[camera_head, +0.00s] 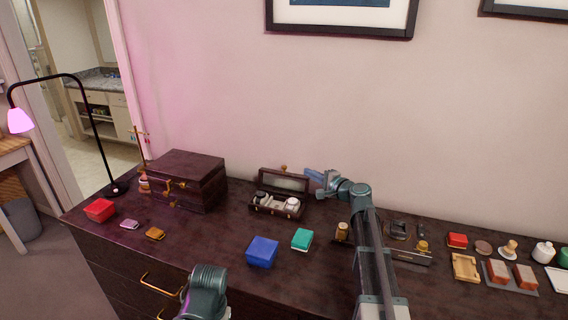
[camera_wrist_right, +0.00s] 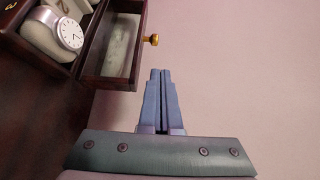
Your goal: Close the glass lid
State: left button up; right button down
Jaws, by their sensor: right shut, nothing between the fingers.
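The watch box is dark wood and stands on the dresser in the head view. Its glass lid (camera_head: 283,182) is open and stands up at the back of the box body (camera_head: 275,206). A brass knob (camera_head: 284,167) sits on the lid's upper edge. Watches (camera_head: 291,203) on cushions lie inside. My right gripper (camera_head: 308,174) is shut and empty, just right of the raised lid. In the right wrist view the lid (camera_wrist_right: 112,48), its knob (camera_wrist_right: 152,40) and a white watch (camera_wrist_right: 68,32) show, with the fingertips (camera_wrist_right: 160,72) close to the knob but apart from it. Only a left arm link shows.
A large dark wooden box (camera_head: 180,180) stands left of the watch box. A blue box (camera_head: 262,251) and a green box (camera_head: 302,239) lie in front. Several small items and a wooden tray (camera_head: 466,267) are at the right. The wall is close behind.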

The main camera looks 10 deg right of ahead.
aim_at(291, 175)
jog(key=b+x, duration=0.1)
jog(key=x, duration=0.9)
jog(key=shift+s, duration=0.2)
jog(key=shift+s+a+r+b, duration=0.15)
jog(key=shift+s+a+b, duration=0.05)
jog(key=shift+b, duration=0.25)
jog(key=shift+s+a+n+t, duration=0.2)
jog(key=shift+n+t, duration=0.1)
jog(key=shift+n, duration=0.1)
jog(key=shift+s+a+r+n+t+y+b, duration=0.15)
jog(key=shift+s+a+n+t+y+b, duration=0.15)
jog(key=shift+s+n+b, duration=0.35)
jog(key=s+a+f+b, duration=0.4)
jog(key=s+a+b, duration=0.1)
jog(key=s, duration=0.4)
jog(key=shift+s+a+f, duration=0.2)
jog(key=shift+s+a, duration=0.2)
jog(key=shift+a, duration=0.45)
